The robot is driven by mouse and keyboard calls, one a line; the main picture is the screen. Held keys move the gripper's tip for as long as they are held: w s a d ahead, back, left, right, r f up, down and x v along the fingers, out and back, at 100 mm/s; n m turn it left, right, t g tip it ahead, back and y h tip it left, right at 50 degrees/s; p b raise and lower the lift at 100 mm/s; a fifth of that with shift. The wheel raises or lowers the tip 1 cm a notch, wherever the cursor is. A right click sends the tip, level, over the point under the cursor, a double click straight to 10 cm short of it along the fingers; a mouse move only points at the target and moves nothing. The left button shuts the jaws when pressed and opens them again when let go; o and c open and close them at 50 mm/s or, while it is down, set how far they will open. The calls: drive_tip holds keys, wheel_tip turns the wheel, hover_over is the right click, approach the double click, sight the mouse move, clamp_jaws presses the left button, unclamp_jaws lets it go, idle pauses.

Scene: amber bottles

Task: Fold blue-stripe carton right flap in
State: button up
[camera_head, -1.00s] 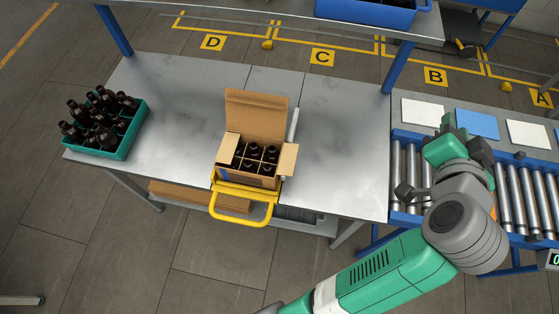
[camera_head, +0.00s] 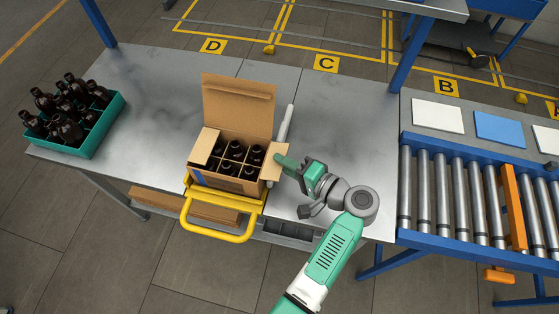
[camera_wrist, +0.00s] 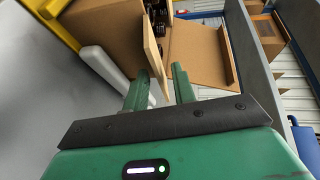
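The brown carton (camera_head: 223,183), with a blue mark low on its front left, holds several dark bottles (camera_head: 234,152). Its tall back flap (camera_head: 238,106) stands up, and its left flap (camera_head: 206,146) is raised. The right flap (camera_head: 271,166) sticks out to the right. My gripper (camera_head: 284,162) is at that flap's outer side. In the wrist view, my two green fingers (camera_wrist: 160,82) are apart, and the flap's thin edge (camera_wrist: 156,55) shows in line with the gap between them. I cannot tell if they touch it.
A yellow frame with a handle (camera_head: 218,236) stands at the carton's front. A white bar (camera_head: 285,122) lies to the carton's right. A teal crate (camera_head: 97,137) of bottles is at left. A roller conveyor (camera_head: 450,190) is at right. The tabletop between crate and carton is clear.

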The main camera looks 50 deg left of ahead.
drive_tip(key=shift+x, duration=0.9)
clamp_jaws()
drive_tip(key=shift+r, duration=0.1)
